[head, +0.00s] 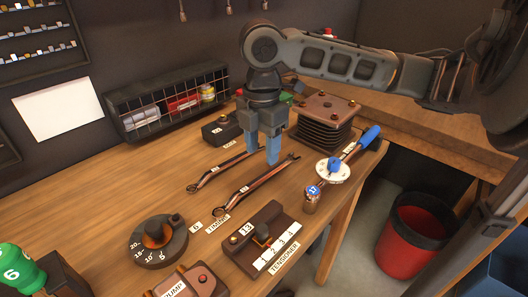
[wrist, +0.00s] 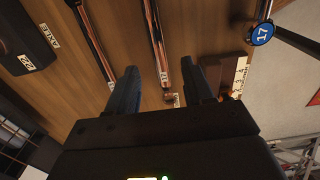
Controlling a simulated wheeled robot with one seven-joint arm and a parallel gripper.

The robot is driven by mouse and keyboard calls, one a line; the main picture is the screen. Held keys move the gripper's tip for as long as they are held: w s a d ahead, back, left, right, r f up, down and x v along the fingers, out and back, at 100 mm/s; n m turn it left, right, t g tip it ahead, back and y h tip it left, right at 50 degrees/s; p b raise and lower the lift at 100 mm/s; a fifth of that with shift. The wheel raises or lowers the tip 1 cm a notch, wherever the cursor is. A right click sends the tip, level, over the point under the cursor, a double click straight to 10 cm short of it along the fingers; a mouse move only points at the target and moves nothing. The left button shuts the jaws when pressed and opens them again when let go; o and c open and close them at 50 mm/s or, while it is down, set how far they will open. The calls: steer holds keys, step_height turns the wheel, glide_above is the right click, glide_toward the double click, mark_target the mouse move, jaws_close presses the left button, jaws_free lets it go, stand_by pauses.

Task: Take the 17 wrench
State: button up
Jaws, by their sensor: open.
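Two slim dark wrenches with reddish-brown shafts lie side by side on the wooden bench: a farther one (head: 222,168) and a nearer one (head: 250,189). Each carries a small white label; the numbers are too small to read surely. My gripper (head: 262,158) is open and empty, pointing down above the wrenches. In the wrist view, one wrench (wrist: 155,35) runs between my open fingers (wrist: 160,78), and the other (wrist: 95,35) lies left of them. A blue disc marked 17 (head: 313,191) tops a small socket-like piece right of the wrenches; it also shows in the wrist view (wrist: 262,34).
A blue-handled tool (head: 369,137) with a white dial lies to the right. A tensioner block (head: 240,243) and a round dial (head: 158,240) stand in front. A ribbed block (head: 325,118) and a dark box (head: 220,131) stand behind. A red bin (head: 408,245) is on the floor.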

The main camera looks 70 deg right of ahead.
mark_target(265, 176)
steer(key=shift+d+f, duration=0.2)
steer(key=shift+d, duration=0.05)
steer(key=shift+f, duration=0.35)
steer(key=f, duration=0.4)
steer(key=f+b, duration=0.1)
steer(key=f, duration=0.1)
steer(key=shift+s+d+f, duration=0.1)
steer(key=shift+d+f, duration=0.2)
steer(key=shift+f, duration=0.1)
jaws_close()
